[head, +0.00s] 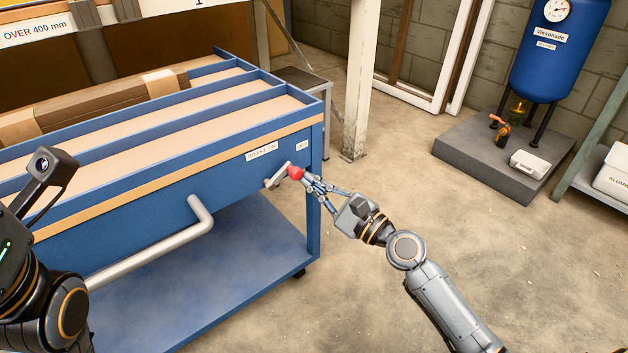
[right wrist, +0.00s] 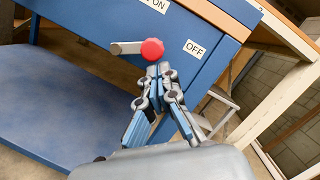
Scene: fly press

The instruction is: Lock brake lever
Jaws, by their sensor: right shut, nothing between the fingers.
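The brake lever (head: 277,179) is a short grey arm with a red ball knob (head: 295,173), on the end panel of the blue cart (head: 150,236). In the right wrist view the lever arm (right wrist: 126,48) points sideways from its pivot on the left to the red knob (right wrist: 152,49). The knob lies between the ON label (right wrist: 158,4) and the OFF label (right wrist: 195,49), below them. My right gripper (head: 308,181) is shut and empty, its fingertips right at the knob; whether they touch it I cannot tell. My left gripper's fingers are out of view.
The cart has a grey push handle (head: 165,247) and a lower blue shelf (head: 215,295). A long brown box (head: 95,107) lies on its top. A cream post (head: 360,80) stands behind it.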

